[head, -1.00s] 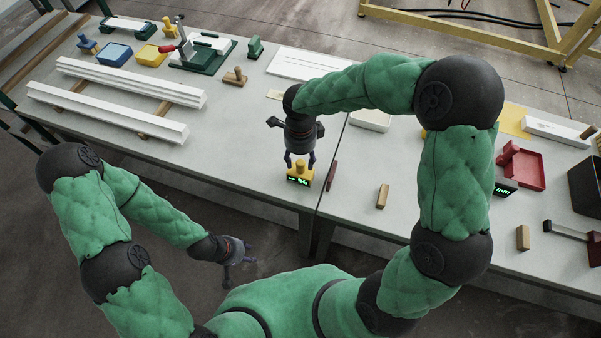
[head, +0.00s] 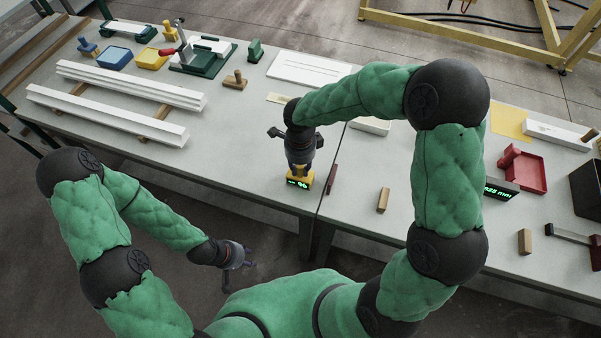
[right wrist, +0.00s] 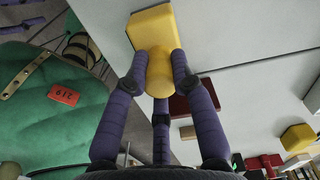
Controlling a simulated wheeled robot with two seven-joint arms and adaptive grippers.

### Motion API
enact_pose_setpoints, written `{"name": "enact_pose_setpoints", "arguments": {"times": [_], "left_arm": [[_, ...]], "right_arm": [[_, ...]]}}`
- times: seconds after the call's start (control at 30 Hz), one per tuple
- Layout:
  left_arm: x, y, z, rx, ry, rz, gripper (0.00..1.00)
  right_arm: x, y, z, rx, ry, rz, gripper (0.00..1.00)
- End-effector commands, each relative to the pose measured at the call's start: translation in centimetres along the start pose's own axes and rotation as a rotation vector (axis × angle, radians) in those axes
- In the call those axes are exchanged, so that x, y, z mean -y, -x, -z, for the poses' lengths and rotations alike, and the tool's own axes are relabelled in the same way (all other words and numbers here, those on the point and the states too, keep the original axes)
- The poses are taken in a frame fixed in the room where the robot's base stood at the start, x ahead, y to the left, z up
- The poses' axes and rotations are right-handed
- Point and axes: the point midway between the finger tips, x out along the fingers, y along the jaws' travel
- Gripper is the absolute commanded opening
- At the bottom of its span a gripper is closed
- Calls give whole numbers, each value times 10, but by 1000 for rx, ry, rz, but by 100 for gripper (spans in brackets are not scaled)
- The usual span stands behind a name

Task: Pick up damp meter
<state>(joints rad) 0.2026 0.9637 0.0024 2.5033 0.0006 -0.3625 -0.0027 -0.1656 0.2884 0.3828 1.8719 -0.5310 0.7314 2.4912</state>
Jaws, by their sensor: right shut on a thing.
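The damp meter (head: 300,180) is a small yellow block with a dark green-lit display reading "%". It stands near the front edge of the table, and its yellow top grip shows in the right wrist view (right wrist: 158,70). My right gripper (head: 302,166) comes down on it from above, and its purple fingers (right wrist: 160,85) are closed around the grip. I cannot tell whether the meter is clear of the table. My left gripper (head: 246,256) is off the table's front edge, low and empty, with its fingers apart.
A dark red strip (head: 331,179) lies just right of the meter, and a wooden block (head: 383,200) farther right. A red tray (head: 524,170) and a display reading in mm (head: 498,190) are on the right table. White rails (head: 130,85) lie at left.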

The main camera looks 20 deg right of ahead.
Motion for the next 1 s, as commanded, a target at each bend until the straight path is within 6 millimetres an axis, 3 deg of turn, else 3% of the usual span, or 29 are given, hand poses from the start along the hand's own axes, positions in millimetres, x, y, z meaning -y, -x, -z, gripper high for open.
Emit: {"name": "enact_pose_setpoints", "arguments": {"times": [0.27, 0.43, 0.73, 1.0], "left_arm": [[-1, 2, 0, 0, 0, 0, 40], [-2, 6, 0, 0, 0, 0, 40], [-6, 18, -1, 0, 0, 0, 40], [-9, 24, -1, 0, 0, 0, 40]], "right_arm": [[1, 11, -1, 2, -1, 3, 0], [1, 35, 0, 3, -1, 5, 0], [47, 97, -28, 4, -1, 4, 0], [95, 118, -56, 1, -1, 1, 0]]}}
